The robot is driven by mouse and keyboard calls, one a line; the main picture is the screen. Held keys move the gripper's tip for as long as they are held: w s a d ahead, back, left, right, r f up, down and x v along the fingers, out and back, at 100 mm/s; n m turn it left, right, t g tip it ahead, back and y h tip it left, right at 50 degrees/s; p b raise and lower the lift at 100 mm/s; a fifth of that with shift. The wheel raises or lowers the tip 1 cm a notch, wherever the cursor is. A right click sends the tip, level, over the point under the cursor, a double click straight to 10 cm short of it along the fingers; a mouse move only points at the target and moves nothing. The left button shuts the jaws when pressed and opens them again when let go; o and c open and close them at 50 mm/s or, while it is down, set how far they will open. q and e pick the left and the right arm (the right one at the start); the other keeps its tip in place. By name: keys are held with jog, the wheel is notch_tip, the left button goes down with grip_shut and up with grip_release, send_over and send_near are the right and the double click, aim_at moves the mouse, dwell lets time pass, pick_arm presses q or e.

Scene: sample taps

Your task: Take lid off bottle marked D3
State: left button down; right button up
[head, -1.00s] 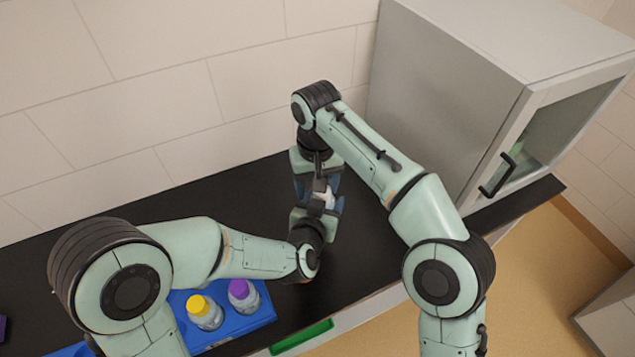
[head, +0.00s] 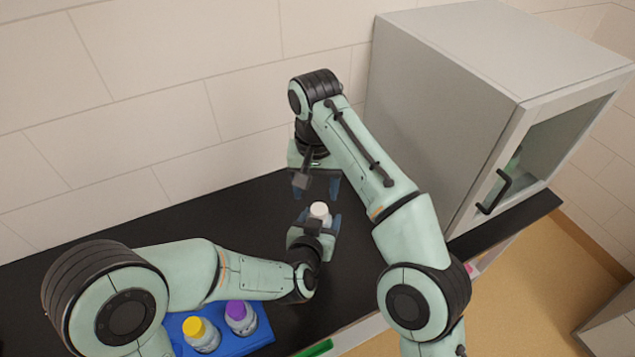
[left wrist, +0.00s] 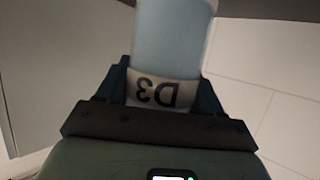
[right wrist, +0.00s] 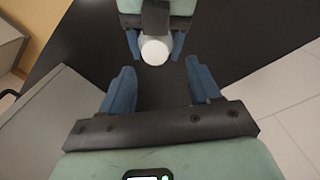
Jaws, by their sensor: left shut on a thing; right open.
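The bottle marked D3 (left wrist: 165,45) is pale blue, and its label shows upside down in the left wrist view. My left gripper (head: 316,222) is shut on this bottle and holds it above the black counter. Its white lid (head: 320,210) faces up towards my right gripper, and it also shows in the right wrist view (right wrist: 154,50) as a round white top between the left fingers. My right gripper (head: 318,188) is open and empty, just above and apart from the lid. The lower bottle is hidden by the left gripper in the head view.
A blue rack (head: 262,333) at the front left holds a yellow-lidded bottle (head: 202,335) and a purple-lidded bottle (head: 240,318). A grey cabinet (head: 450,130) stands at the right. A green item (head: 317,348) shows at the front edge. The black counter (head: 225,222) is clear behind my left arm.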

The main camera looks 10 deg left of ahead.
aim_at(320, 209)
jog(key=m, duration=0.2)
jog(key=r+m, duration=0.1)
jog(key=m, duration=0.1)
jog(key=shift+d+r, duration=0.2)
jog(key=m, duration=0.2)
jog(key=r+m, duration=0.1)
jog(key=shift+s+d+m, duration=0.15)
jog(key=shift+m, duration=0.25)
jog(key=shift+f, duration=3.9)
jog(key=c, duration=1.1)
jog(key=n, duration=0.5)
jog(key=shift+d+n, duration=0.1)
jog(key=shift+n, duration=0.2)
jog(key=n, duration=0.4)
